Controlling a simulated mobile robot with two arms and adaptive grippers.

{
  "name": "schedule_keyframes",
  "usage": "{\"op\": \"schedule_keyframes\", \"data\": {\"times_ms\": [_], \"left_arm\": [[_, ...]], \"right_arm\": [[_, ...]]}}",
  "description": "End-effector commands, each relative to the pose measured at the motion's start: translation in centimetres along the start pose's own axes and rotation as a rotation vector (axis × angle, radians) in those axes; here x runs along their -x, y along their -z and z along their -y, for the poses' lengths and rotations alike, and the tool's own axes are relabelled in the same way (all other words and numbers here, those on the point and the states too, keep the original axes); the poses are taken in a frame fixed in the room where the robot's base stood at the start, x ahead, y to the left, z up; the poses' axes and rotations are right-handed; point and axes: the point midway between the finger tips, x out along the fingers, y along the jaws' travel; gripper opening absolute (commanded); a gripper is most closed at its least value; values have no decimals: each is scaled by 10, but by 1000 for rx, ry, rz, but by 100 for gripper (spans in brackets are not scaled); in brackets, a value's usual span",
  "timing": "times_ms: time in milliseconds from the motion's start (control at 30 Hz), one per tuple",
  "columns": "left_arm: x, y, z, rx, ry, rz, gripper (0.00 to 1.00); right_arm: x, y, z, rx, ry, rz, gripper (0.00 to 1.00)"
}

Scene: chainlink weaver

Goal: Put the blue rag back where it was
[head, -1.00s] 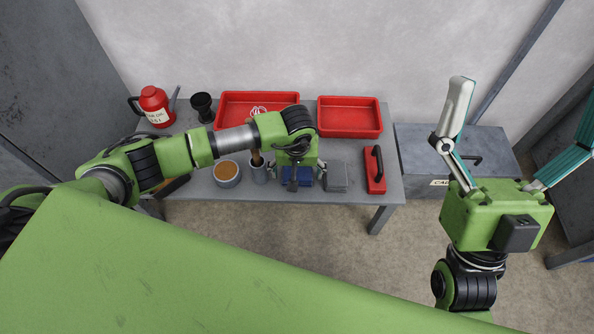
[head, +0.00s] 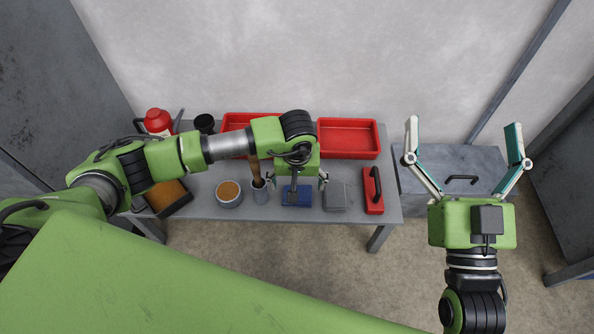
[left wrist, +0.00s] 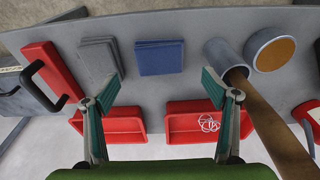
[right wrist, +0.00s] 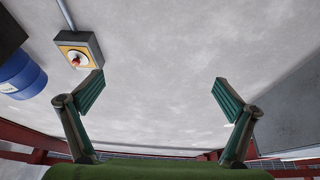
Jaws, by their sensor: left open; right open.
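The blue rag (head: 297,196) lies folded flat on the grey table, between the grey cup and a stack of grey rags (head: 336,196). It shows whole in the left wrist view (left wrist: 160,58). My left gripper (head: 297,180) is open and empty above the table, over the back part of the blue rag; in the left wrist view (left wrist: 160,90) its fingers are apart with nothing between them. My right gripper (head: 465,140) is open and empty, off to the right in front of the grey chest, well away from the rag.
A cup with a wooden-handled tool (head: 260,191) and a bowl of brown stuff (head: 229,193) stand left of the rag. A red tool with a black handle (head: 373,190) is at the right. Red trays (head: 348,155) are behind. A grey chest (head: 410,180) is beside the table.

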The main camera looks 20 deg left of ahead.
Motion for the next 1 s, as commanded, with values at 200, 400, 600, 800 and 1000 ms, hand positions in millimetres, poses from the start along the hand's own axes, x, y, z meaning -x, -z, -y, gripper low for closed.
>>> {"op": "schedule_keyframes", "data": {"times_ms": [200, 400, 600, 800, 1000], "left_arm": [[32, 0, 0, -2, 1, -1, 79], [48, 0, 0, 0, 1, 0, 79], [52, 0, 1, 0, 2, 1, 79], [52, 0, 0, 0, 1, 1, 79], [52, 0, 0, 0, 1, 1, 79]], "right_arm": [[7, -45, -6, 7, -12, 227, 100], [17, -70, -9, 10, -18, 351, 100], [21, -78, -10, 11, -21, 387, 100], [20, -78, -10, 11, -21, 387, 100], [20, -78, -10, 11, -21, 385, 100]]}}
